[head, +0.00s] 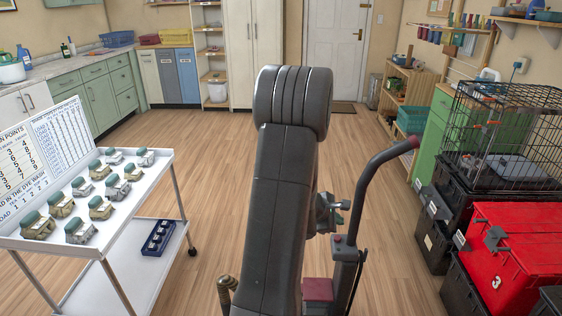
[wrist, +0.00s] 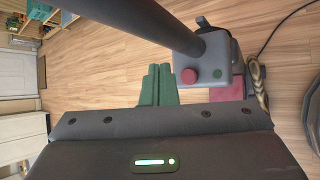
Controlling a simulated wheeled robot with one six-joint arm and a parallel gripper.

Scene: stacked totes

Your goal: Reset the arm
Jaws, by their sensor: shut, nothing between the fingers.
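My gripper (wrist: 159,86) shows in the wrist view as two green fingers side by side, shut with nothing between them. It points over bare wood floor, close to a grey post with a red button that looks like part of my own body. In the head view my dark arm (head: 283,190) is folded upright in the middle of the picture. It hides the floor behind it, and I cannot make out the fingers there.
A white cart (head: 120,262) with several small grey-green items stands at left. At right are stacked black totes (head: 433,246), a red tote (head: 497,270) marked 3 and a wire cage (head: 505,130). The floor (head: 215,150) ahead, up to the white door (head: 335,50), is clear.

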